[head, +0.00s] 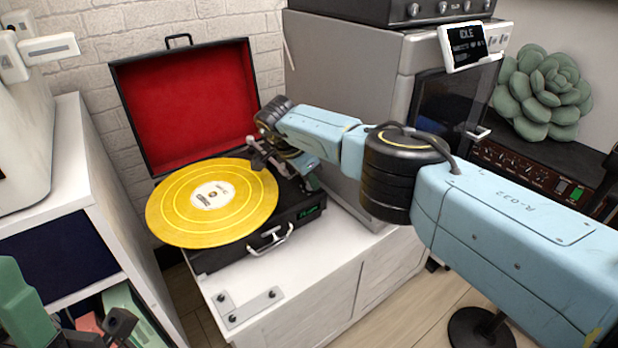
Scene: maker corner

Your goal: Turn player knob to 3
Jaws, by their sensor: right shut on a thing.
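The record player (238,259) is a black case on a white cabinet, with its red-lined lid (190,105) open. A yellow record (240,198) with a white label lies on it. A small green-lit display (309,213) shows on the player's front right; its reading is too small to tell. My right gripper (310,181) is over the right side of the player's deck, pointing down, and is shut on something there. The player knob is hidden by the gripper, so its setting does not show. Part of my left gripper (117,325) shows at the bottom left, away from the player.
A grey machine with a screen (465,46) reading IDLE stands right behind my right arm. A white shelf unit (60,160) stands at the left. A metal bracket (245,307) lies on the cabinet's front corner. A green succulent (543,92) is at the right.

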